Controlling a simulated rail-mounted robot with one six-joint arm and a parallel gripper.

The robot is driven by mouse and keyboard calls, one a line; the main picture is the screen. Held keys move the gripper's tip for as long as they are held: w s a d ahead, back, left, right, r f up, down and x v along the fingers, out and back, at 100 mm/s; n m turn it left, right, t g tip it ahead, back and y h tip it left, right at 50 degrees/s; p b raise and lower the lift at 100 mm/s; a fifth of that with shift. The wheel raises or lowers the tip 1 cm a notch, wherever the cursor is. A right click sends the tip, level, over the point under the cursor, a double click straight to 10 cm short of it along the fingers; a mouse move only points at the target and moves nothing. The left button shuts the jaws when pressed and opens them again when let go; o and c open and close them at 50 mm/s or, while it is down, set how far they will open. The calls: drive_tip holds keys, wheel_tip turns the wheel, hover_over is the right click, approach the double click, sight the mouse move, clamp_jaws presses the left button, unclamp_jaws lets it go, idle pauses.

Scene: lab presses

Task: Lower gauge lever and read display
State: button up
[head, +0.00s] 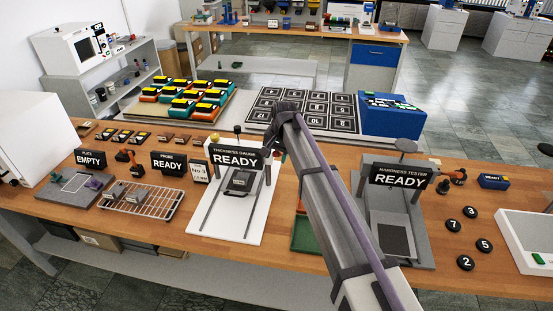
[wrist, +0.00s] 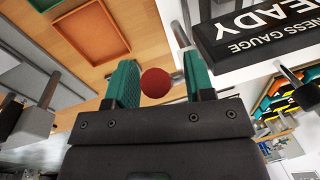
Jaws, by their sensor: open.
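The thickness gauge (head: 228,215) stands on the bench left of my arm in the head view, with a white base. Its black display (head: 236,157) reads "READY"; part of the display (wrist: 262,32) shows upside down in the wrist view. A round red knob (wrist: 155,82), apparently the gauge lever's end, sits between the green fingers of my gripper (wrist: 158,72). A metal rod shows beside the knob, by the right finger. My gripper is open, with a visible gap on the left of the knob. In the head view my arm mostly hides the gripper and lever.
The hardness tester (head: 422,225) stands right of my arm, close by. A green tray (head: 305,236) lies under the arm, and an orange tray (wrist: 92,30) shows in the wrist view. A wire rack (head: 145,203) is left of the gauge. Numbered black discs lie at the right.

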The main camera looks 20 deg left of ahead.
clamp_jaws()
drive_tip(key=shift+s+f, duration=0.1)
idle(0.4)
